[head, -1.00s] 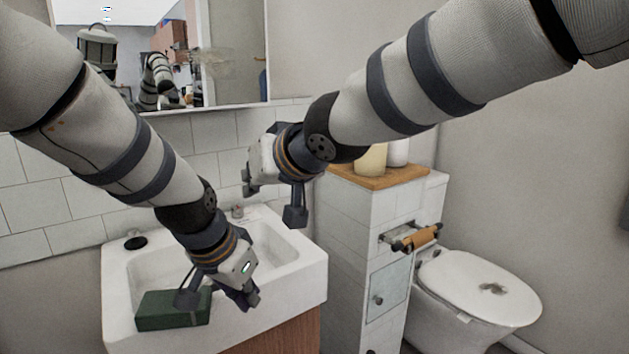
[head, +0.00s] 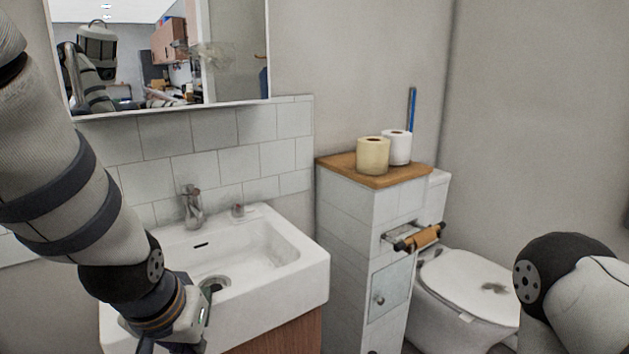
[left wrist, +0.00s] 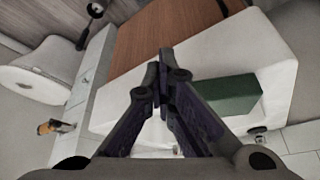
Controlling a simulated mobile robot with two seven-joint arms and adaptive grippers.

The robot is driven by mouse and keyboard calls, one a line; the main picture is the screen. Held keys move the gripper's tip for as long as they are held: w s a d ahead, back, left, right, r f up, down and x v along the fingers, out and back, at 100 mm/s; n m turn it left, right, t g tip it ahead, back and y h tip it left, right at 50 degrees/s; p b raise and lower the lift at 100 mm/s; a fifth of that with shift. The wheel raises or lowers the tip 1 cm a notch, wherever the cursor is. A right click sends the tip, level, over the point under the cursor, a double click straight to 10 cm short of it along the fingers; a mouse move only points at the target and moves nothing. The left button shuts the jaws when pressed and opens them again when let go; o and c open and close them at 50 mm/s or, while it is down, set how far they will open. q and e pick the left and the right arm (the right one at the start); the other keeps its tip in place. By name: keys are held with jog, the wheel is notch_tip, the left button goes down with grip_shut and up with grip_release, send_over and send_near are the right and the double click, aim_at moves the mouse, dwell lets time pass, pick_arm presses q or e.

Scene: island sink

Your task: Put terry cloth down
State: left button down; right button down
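A dark green, block-shaped folded piece (left wrist: 222,97), which looks like the terry cloth, rests on the white sink's rim in the left wrist view. In the head view it is hidden behind my left arm. My left gripper (left wrist: 162,62) has its fingertips together with nothing visible between them. The green piece lies beyond and to the right of these fingers, partly covered by one. In the head view the left gripper is at the bottom edge, over the sink's front left, its fingers mostly cut off. My right gripper is out of view; only part of that arm shows at lower right.
The white sink (head: 290,280) has an empty basin and a tap (head: 192,207). A tiled cabinet (head: 342,240) with a wooden top holds two paper rolls (head: 373,156). A toilet (head: 470,285) stands to its right. A mirror hangs above the sink.

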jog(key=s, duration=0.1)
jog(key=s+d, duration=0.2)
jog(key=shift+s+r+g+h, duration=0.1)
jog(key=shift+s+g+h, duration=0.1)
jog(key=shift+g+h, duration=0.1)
